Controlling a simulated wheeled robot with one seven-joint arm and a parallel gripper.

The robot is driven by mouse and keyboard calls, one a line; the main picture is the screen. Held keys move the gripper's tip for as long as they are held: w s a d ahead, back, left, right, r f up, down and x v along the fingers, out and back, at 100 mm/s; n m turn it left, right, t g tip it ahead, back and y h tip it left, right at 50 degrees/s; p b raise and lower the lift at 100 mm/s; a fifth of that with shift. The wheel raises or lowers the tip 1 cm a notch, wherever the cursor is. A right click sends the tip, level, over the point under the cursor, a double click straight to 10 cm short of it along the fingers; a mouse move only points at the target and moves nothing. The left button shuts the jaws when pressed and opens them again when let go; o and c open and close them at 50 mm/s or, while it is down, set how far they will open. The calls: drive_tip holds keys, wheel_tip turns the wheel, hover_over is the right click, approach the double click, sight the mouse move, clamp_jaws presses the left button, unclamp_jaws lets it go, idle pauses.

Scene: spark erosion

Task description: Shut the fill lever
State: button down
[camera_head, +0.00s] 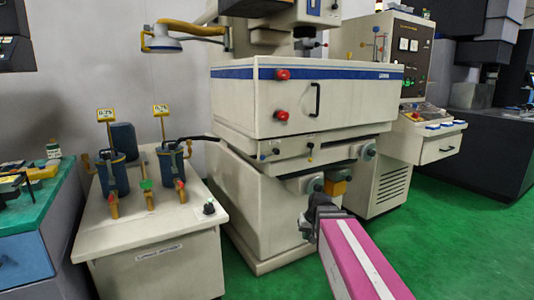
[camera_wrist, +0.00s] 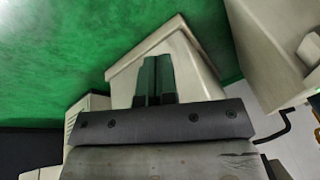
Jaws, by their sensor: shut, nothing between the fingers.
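No lever in view is marked clearly enough for me to tell which one is the fill lever. On the white machine (camera_head: 262,205), small knobbed levers (camera_head: 276,151) stick out from the ledge below the tank front (camera_head: 235,100). The pipes on the cabinet at left carry a green valve handle (camera_head: 146,185) and a red valve handle (camera_head: 108,197). My gripper (camera_head: 307,226) is shut and empty, in front of the machine's lower right part and below the ledge. In the wrist view its two dark fingers (camera_wrist: 155,80) lie together, with nothing between them.
The filter cabinet (camera_head: 150,245) with blue canisters stands at left. A control cabinet (camera_head: 395,60) with a projecting keyboard shelf (camera_head: 430,140) stands at right. Handwheels (camera_head: 368,151) jut from the machine near my gripper. Green floor (camera_head: 430,240) is free at the right.

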drive_tip(key=w+a+r+n+t+y, duration=0.1)
drive_tip(key=w+r, duration=0.3)
drive_tip(key=r, duration=0.8)
drive_tip(key=w+a+r+n+t+y, duration=0.1)
drive_tip(key=w+a+r+t+y, duration=0.1)
drive_tip(key=r, duration=1.1)
drive_tip(key=w+a+r+n+t+y, duration=0.1)
drive_tip(key=w+a+r, duration=0.4)
drive_tip(key=r, duration=0.8)
drive_tip(key=shift+w+a+t+y, duration=0.15)
drive_tip(key=shift+w+t+y, duration=0.35)
drive_tip(key=shift+w+y, duration=0.6)
drive_tip(key=shift+w, duration=0.15)
hover_over(270, 155)
drive_tip(key=s, duration=0.2)
wheel_tip(270, 155, down, 6)
drive_tip(key=shift+r, duration=0.25)
drive_tip(key=shift+s+a+f, duration=0.1)
drive_tip(key=shift+a+f, duration=0.1)
drive_tip(key=shift+f, duration=0.35)
drive_tip(key=shift+s+a+f, duration=0.1)
drive_tip(key=shift+a+f, duration=0.05)
drive_tip(key=shift+f, duration=0.4)
drive_tip(key=shift+a+f, duration=0.35)
drive_tip(key=shift+f, duration=0.4)
drive_tip(key=shift+f, duration=0.1)
